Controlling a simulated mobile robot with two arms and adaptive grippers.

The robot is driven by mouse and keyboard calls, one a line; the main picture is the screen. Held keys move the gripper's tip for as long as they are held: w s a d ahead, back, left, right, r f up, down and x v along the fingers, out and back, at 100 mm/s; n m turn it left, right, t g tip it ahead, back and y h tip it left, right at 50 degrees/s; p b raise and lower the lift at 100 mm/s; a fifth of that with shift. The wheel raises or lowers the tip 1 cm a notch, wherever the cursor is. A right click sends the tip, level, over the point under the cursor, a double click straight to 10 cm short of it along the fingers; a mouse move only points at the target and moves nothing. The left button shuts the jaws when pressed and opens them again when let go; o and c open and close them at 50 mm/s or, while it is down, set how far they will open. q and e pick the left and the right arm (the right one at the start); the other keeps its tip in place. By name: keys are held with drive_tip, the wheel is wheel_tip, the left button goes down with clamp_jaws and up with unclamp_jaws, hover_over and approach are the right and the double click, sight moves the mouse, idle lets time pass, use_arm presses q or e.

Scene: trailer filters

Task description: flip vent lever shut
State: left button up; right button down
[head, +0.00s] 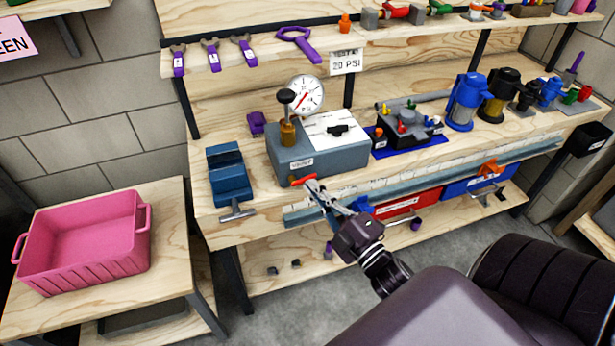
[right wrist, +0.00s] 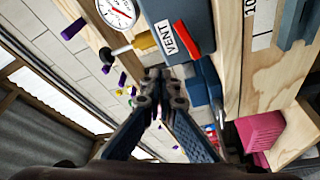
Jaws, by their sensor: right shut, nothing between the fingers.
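The grey test box (head: 318,155) stands on the workbench with a "VENT" label on its front. The vent lever (head: 302,180) is a small orange-red bar below that label, lying roughly sideways along the front face. Its red part (right wrist: 187,40) also shows beside the label in the right wrist view. My right gripper (head: 312,184) is shut and empty, its fingertips at the right end of the lever; I cannot tell whether they touch it. The closed fingertips (right wrist: 165,73) show below the label in the right wrist view. My left gripper is not in view.
A pressure gauge (head: 305,95) and a black-knobbed pump handle (head: 287,118) rise from the box. A blue vise (head: 229,175) stands to its left, a black valve block (head: 408,125) to its right. A pink bin (head: 85,245) sits on the side table.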

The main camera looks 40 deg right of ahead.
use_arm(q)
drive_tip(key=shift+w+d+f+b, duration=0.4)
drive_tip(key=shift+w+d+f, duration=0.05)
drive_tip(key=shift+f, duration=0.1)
use_arm(e)
drive_tip(key=s, duration=0.1)
drive_tip(key=s+f, duration=0.1)
drive_tip(key=s, duration=0.2)
drive_tip(key=shift+a+f, duration=0.15)
drive_tip(key=shift+a, duration=0.25)
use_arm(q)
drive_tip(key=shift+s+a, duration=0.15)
